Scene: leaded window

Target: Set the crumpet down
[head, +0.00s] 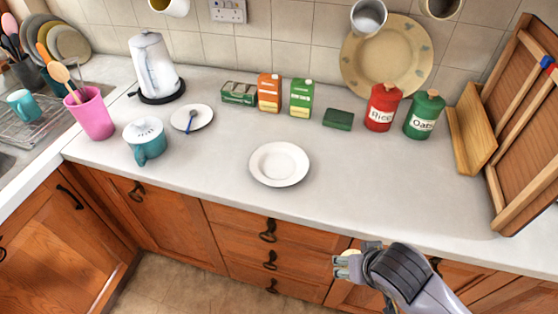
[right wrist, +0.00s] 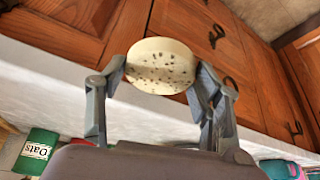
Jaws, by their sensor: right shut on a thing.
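The crumpet (right wrist: 160,66) is a round, pale cream disc with dark holes on its face. My right gripper (right wrist: 156,84) is shut on it, one finger on each side of its rim. In the head view the right gripper (head: 358,261) is at the lower right, in front of the drawers and short of the counter's front edge, with a pale bit of the crumpet (head: 343,267) showing at its tips. An empty white plate (head: 279,164) lies on the counter, up and left of the gripper. My left gripper is in neither view.
The pale counter (head: 355,190) is clear right of the plate. A lidded teal-and-white pot (head: 146,145), a saucer with a spoon (head: 205,117) and a kettle (head: 154,65) stand left. Cartons, a red Rice tin (head: 383,108) and a green Oats tin (head: 424,116) stand behind.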

